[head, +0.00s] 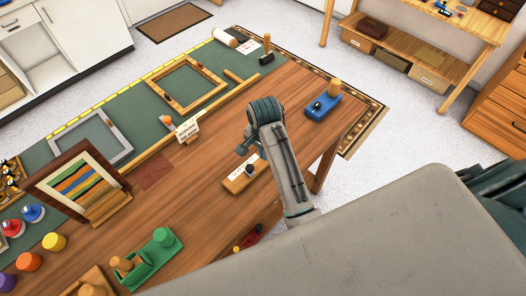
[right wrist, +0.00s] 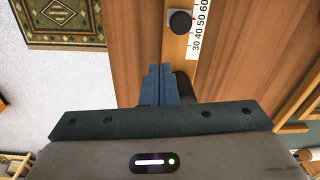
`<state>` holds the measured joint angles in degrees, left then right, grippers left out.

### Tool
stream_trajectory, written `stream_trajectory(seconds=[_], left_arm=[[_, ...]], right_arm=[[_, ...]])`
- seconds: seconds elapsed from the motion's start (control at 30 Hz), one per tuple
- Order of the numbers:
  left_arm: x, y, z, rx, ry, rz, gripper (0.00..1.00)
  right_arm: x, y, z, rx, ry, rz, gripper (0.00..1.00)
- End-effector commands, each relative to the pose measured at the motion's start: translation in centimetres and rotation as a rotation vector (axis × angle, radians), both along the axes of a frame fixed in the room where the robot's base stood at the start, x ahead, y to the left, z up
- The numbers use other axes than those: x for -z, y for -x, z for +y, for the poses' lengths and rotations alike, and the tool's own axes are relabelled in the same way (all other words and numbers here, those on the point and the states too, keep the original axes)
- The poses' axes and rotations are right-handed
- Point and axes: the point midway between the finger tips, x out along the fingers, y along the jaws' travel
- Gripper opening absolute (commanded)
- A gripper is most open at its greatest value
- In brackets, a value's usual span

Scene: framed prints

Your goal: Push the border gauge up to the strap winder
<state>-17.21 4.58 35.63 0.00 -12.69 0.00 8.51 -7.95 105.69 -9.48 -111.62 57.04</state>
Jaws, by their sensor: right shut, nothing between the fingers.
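The border gauge (head: 240,180) seems to be the wooden strip with a white scale and black knob, flat on the wooden table. In the right wrist view its numbered scale and knob (right wrist: 180,22) lie just ahead of my fingers. My right gripper (right wrist: 158,72) is shut and empty, close to the gauge; contact is not clear. In the head view my right arm hides part of the gripper. A blue base with a wooden post (head: 322,105), apart from the gauge near the far right table edge, may be the strap winder; I cannot be sure. My left gripper is out of view.
A green holder with wooden parts (head: 152,260) stands at the near left. A red and black item (head: 248,238) lies near the front edge. A small card (head: 188,128) and wooden frame (head: 187,85) lie beyond. Bare tabletop lies between gauge and blue base.

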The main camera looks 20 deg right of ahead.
Motion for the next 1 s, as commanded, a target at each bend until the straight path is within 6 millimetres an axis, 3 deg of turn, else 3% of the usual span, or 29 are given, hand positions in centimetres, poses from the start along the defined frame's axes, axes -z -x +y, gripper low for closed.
stream_trajectory(seconds=[0.1,0.27,0.47,0.63,0.7,0.87,1.0], left_arm=[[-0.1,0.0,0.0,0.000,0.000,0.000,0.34],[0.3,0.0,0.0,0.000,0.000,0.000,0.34],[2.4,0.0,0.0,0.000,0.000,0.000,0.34],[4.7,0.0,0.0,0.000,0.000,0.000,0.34],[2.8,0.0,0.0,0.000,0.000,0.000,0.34],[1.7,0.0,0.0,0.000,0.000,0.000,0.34],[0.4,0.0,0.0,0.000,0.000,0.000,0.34]], right_arm=[[-1.5,-2.2,1.5,0.090,-0.015,0.025,0.00],[-1.8,-3.1,2.1,0.140,-0.018,0.040,0.00],[0.4,-3.1,2.1,0.142,-0.019,0.041,0.00],[4.0,-3.0,2.1,0.140,-0.018,0.044,0.00],[4.4,-3.0,2.1,0.139,-0.017,0.047,0.00],[7.7,-2.9,2.0,0.140,-0.017,0.047,0.00],[7.4,-4.0,-0.2,0.141,-0.016,0.041,0.00]])
